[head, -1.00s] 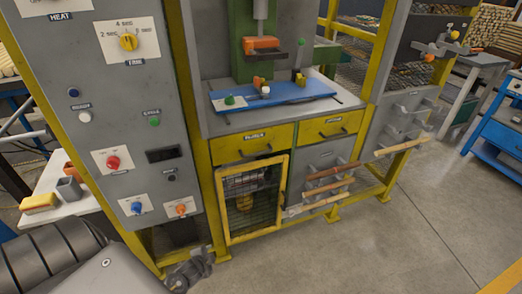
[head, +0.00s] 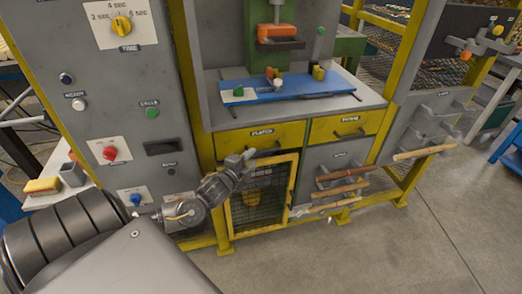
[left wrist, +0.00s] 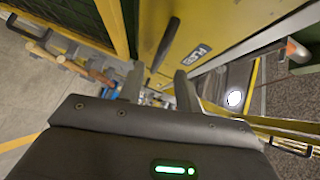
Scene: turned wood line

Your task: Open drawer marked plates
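The yellow drawer marked plates (head: 285,134) sits under the press table, left of a second yellow drawer (head: 345,125). Its front looks flush with the frame, so it appears closed. In the left wrist view its label shows on the yellow front (left wrist: 222,38), with the dark bar handle (left wrist: 165,42) beside it. My left gripper (head: 246,157) is at the lower left of the drawer front, close to the handle. In the left wrist view the fingers (left wrist: 158,88) are apart, with the handle ahead between them; I cannot see contact. My right gripper is not in view.
A yellow-framed mesh door (head: 236,212) is below the drawer. The grey control panel (head: 110,110) stands close on the left. Open floor (head: 440,230) lies at the right front.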

